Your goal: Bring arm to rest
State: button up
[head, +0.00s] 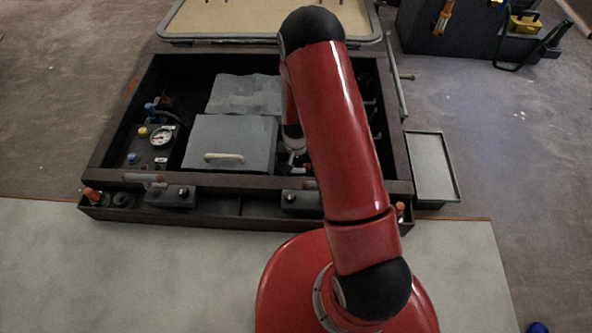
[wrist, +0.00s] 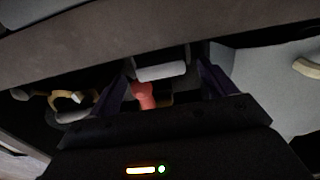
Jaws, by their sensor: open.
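My red arm (head: 345,130) rises from the red base at the bottom and bends at a black elbow at the top of the head view. Its far part hangs down behind the upper link, over the right part of the dark open box (head: 92,168). My gripper (wrist: 163,76) shows in the wrist view with two dark purple fingers apart. A red-orange piece (wrist: 144,96) and a grey rounded bar (wrist: 161,71) appear between or beyond the fingers, and neither looks clamped. In the head view the fingertips are mostly hidden by my arm.
The box holds a grey lid with a cream handle (head: 224,157), a grey block (head: 245,94) and a gauge (head: 162,135). Small fittings line its front ledge. A shallow tray (head: 433,168) is at right, a beige-topped panel (head: 215,20) behind. Open floor lies left and right.

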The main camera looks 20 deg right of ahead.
jog(key=shift+r, duration=2.1)
jog(key=s+r+n+t+p, duration=0.1)
jog(key=s+r+p, duration=0.1)
jog(key=r, duration=1.3)
jog(key=s+r+n+t+p, duration=0.1)
jog(key=s+r+t+p, duration=0.15)
jog(key=r, duration=1.15)
jog(key=s+r+n+t+p, duration=0.1)
jog(key=s+r+p, duration=0.3)
jog(key=s+r, duration=1.3)
jog(key=shift+s+r+n+t+p, duration=0.35)
jog(key=shift+r+t, duration=0.2)
jog(key=shift+r, duration=0.45)
